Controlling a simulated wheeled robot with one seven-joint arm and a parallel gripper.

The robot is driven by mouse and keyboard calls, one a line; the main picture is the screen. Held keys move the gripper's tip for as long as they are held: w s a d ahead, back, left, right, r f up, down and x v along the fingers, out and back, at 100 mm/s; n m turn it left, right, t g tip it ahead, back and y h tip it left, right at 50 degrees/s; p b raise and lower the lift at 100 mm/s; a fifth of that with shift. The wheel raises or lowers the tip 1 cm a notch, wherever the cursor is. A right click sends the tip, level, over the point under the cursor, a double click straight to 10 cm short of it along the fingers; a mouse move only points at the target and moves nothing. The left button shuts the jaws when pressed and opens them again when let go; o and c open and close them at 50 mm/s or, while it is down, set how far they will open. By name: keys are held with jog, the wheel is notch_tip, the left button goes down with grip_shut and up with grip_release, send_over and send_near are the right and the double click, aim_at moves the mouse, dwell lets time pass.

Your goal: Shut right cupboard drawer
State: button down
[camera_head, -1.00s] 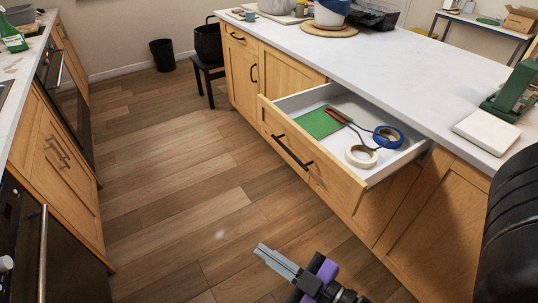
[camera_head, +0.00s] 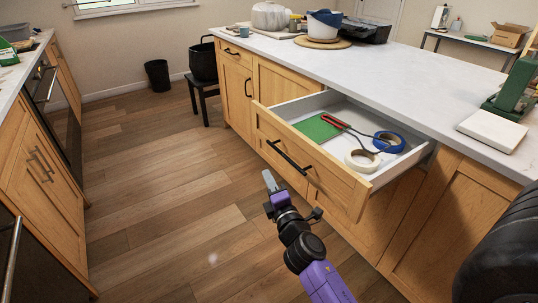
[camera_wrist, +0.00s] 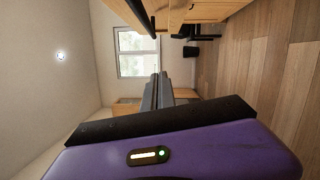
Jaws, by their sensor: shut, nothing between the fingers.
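The right cupboard drawer (camera_head: 305,156) stands pulled well out of the island, with its wooden front and black bar handle (camera_head: 290,155) facing the floor aisle. Inside the drawer lie a green sheet (camera_head: 317,128), a red-and-black tool (camera_head: 340,127), a blue tape roll (camera_head: 389,142) and a cream tape roll (camera_head: 362,161). My gripper (camera_head: 268,180) is shut and empty in front of the drawer, just below and left of the handle in the head view, apart from it as far as I can tell. The shut fingers also show in the wrist view (camera_wrist: 160,85).
The white worktop (camera_head: 400,80) holds a white slab (camera_head: 492,131) and a green device (camera_head: 515,90) at right. A black stool (camera_head: 203,90) and bin (camera_head: 158,74) stand at the back. The wooden floor (camera_head: 150,190) left of my gripper is clear.

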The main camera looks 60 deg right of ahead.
aim_at(308, 136)
jog(key=w+d+r+p, duration=0.1)
jog(key=w+d+p, duration=0.3)
jog(key=d, duration=0.5)
jog(key=shift+w+d+r+p, duration=0.15)
jog(key=shift+w+d+p, duration=0.1)
jog(key=shift+d+p, duration=0.25)
